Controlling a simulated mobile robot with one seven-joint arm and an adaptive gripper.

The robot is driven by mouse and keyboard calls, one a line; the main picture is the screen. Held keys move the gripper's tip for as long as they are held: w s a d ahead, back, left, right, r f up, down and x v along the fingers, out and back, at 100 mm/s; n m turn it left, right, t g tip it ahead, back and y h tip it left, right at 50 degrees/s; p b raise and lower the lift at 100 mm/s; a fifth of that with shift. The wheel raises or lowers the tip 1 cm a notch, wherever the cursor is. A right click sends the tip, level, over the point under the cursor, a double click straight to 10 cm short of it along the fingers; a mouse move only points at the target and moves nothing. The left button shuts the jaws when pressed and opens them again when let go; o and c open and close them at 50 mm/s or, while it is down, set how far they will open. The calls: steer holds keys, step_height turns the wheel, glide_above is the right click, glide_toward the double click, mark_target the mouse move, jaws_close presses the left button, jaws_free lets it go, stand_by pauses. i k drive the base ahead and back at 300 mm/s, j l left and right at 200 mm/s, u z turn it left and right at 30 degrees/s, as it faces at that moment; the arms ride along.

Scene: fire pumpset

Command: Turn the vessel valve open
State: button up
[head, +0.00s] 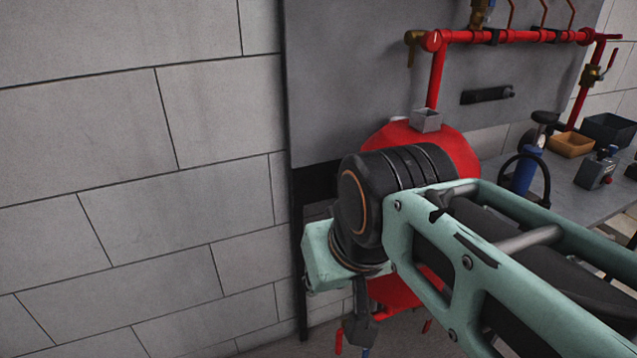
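The red vessel (440,140) stands in front of the grey panel, mostly hidden behind my arm. A red pipe (436,82) rises from above it to a horizontal red pipe. A brass valve (412,46) with a downward handle sits at the left end of that pipe. I cannot tell whether this is the vessel valve, or whether another is hidden behind my arm. My gripper (360,330) seems to be the dark part hanging below the teal wrist, in front of the vessel's lower part. Its fingers are too unclear to show whether they are open or shut.
Another brass valve (591,76) is on the right pipe. A block wall (130,180) fills the left, with clear space before it.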

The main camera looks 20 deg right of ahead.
mark_target(427, 324)
steer(key=z, duration=1.4)
